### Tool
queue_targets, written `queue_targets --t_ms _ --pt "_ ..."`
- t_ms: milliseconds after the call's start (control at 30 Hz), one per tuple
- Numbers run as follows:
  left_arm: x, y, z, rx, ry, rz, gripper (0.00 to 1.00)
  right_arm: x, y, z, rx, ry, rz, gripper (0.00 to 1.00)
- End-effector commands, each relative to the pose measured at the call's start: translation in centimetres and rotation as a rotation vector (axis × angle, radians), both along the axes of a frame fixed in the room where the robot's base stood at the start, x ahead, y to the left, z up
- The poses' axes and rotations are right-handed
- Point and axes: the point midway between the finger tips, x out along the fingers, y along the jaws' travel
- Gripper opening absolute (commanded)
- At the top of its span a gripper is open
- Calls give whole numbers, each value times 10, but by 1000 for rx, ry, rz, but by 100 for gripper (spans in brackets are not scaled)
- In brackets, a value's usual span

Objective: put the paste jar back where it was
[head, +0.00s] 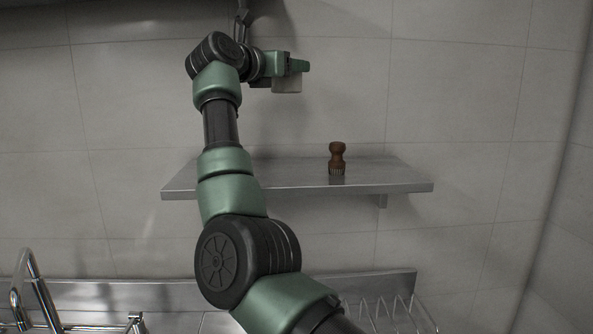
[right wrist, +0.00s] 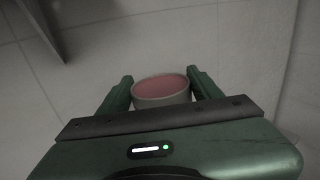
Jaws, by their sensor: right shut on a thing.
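The paste jar (head: 287,85) is a small pale grey pot. In the right wrist view it shows as a round jar (right wrist: 162,91) with a pinkish-red surface inside its rim. My right gripper (head: 298,68) is shut on it, one finger on each side. It holds the jar upright, or nearly so, in the air well above the wall shelf (head: 270,173), in front of the tiled wall. The arm hides part of the shelf's left half. My left gripper is not in view.
A brown wooden brush (head: 337,160) stands on the shelf, right of its middle. The shelf top right of the brush is bare. Below are a metal faucet (head: 38,290) at the left and a wire rack (head: 395,315) at the lower right.

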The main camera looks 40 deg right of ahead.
Motion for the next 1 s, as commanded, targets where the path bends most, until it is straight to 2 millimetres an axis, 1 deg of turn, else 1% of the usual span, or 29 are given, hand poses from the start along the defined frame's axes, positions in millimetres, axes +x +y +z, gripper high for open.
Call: queue_targets --t_ms 67,133,233,367,400,500,600,700,833,1000 --pt "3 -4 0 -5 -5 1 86 1 4 -5 -3 -1 5 11" --pt "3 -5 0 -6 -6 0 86 1 5 -19 -3 1 5 11" --pt "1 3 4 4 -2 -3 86 2 4 -44 0 3 5 11" --pt "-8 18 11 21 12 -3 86 1 5 -78 -3 3 4 11" --pt "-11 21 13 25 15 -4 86 0 5 -89 -2 4 4 11" --pt "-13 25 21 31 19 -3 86 0 4 -114 -3 4 3 11" --pt "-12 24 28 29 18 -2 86 -1 4 -135 -4 4 3 11" --pt "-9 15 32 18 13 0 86 0 4 -150 -4 0 4 11" --pt "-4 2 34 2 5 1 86 0 5 -160 -3 -1 5 11" --pt "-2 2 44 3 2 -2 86 0 5 -183 -4 3 4 11"
